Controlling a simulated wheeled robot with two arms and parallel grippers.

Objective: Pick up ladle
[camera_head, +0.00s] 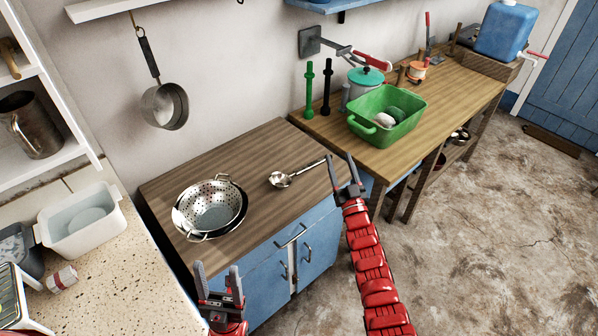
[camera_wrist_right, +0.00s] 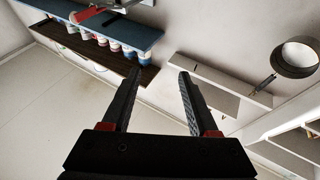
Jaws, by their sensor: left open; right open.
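A metal ladle (camera_head: 281,180) lies on the brown wooden top of the blue cabinet (camera_head: 245,155) in the head view. Its bowl is at the left and its handle runs up and right toward the cabinet's right edge. My right gripper (camera_head: 342,164) is open, just right of the handle's end; I cannot tell whether it touches. In the right wrist view its open fingers (camera_wrist_right: 158,76) hold nothing, and the ladle is out of sight. My left gripper (camera_head: 218,277) is open and empty in front of the cabinet, below the colander.
A metal colander (camera_head: 209,208) stands left of the ladle. A green basin (camera_head: 388,118) and a teal-lidded pot (camera_head: 366,80) stand on the wooden table at right. A saucepan (camera_head: 165,105) hangs on the wall. A white tub (camera_head: 82,220) stands on the left counter.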

